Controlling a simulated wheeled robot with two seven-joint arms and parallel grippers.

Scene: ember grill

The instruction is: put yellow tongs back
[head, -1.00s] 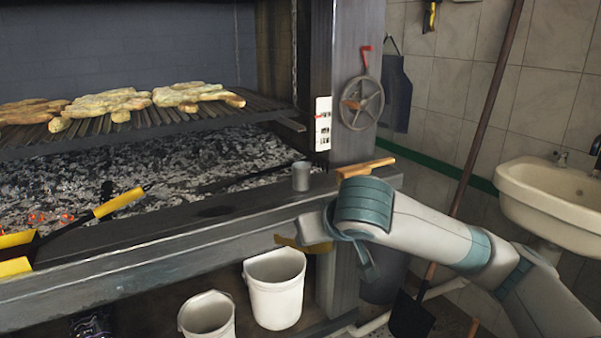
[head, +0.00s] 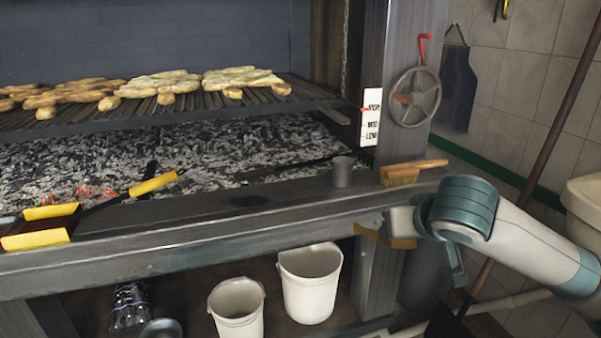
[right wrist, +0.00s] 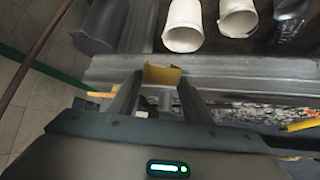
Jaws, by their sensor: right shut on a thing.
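My right gripper (right wrist: 160,78) is shut on a yellow piece, which I take to be the yellow tongs (right wrist: 163,76). In the head view the yellow tongs (head: 390,239) show only as a short strip beside my right wrist, in front of the grill's front beam; the rest of them is hidden. Two yellow handles (head: 50,211) of a dark tool lie on the grill edge at far left. Another yellow-handled dark tool (head: 153,184) lies over the embers. My left gripper is out of view.
A grey cup (head: 342,172) and a wooden-handled brush (head: 402,176) stand on the grill ledge (head: 270,204) above my right gripper. Two white buckets (head: 310,285) stand below. Breads (head: 240,78) lie on the grate. A dark pole (head: 560,110) leans at right.

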